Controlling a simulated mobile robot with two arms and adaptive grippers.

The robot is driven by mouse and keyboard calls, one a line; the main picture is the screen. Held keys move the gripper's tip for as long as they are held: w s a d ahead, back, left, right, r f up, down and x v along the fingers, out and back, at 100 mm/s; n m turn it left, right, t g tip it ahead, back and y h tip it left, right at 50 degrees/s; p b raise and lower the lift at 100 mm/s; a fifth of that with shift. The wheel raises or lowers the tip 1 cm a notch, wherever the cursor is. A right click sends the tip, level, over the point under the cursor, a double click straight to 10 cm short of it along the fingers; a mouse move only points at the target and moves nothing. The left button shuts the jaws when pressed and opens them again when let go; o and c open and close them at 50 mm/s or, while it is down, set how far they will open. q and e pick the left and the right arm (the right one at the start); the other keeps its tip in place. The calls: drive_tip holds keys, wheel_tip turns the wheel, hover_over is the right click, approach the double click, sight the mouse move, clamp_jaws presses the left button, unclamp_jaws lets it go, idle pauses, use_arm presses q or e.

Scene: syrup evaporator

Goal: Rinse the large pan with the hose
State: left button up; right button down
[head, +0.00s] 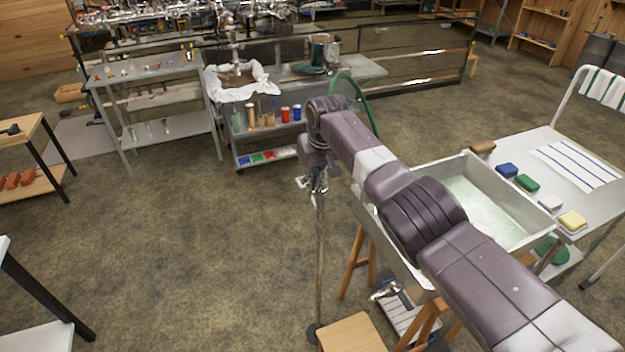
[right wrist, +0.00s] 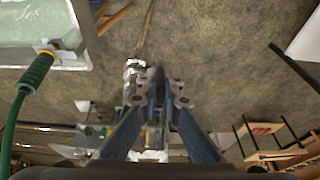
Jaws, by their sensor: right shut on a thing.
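The large pan (head: 500,190) is a grey metal basin on wooden legs, with pale greenish liquid in it. Its corner shows in the right wrist view (right wrist: 84,35). The green hose (head: 362,104) arches up behind my right arm. In the right wrist view the hose (right wrist: 10,125) runs to a ribbed green end (right wrist: 36,73) beside the pan rim, apart from my fingers. My right gripper (head: 317,183) is left of the pan, shut at the top of a thin brown pole (head: 320,250) that reaches down towards the floor. Its fingertips (right wrist: 157,88) partly hide the grip. My left gripper is out of view.
A table (head: 540,150) right of the pan bears a striped cloth (head: 575,165) and several coloured blocks. A wooden stool (head: 345,334) stands near the pole's foot. A steel bench (head: 350,70) and shelf unit (head: 170,130) stand behind. The floor at left centre is clear.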

drive_tip(key=c, duration=2.1)
unclamp_jaws()
drive_tip(key=shift+f, duration=0.1)
drive_tip(key=shift+v, duration=4)
drive_tip(key=shift+a, duration=0.1)
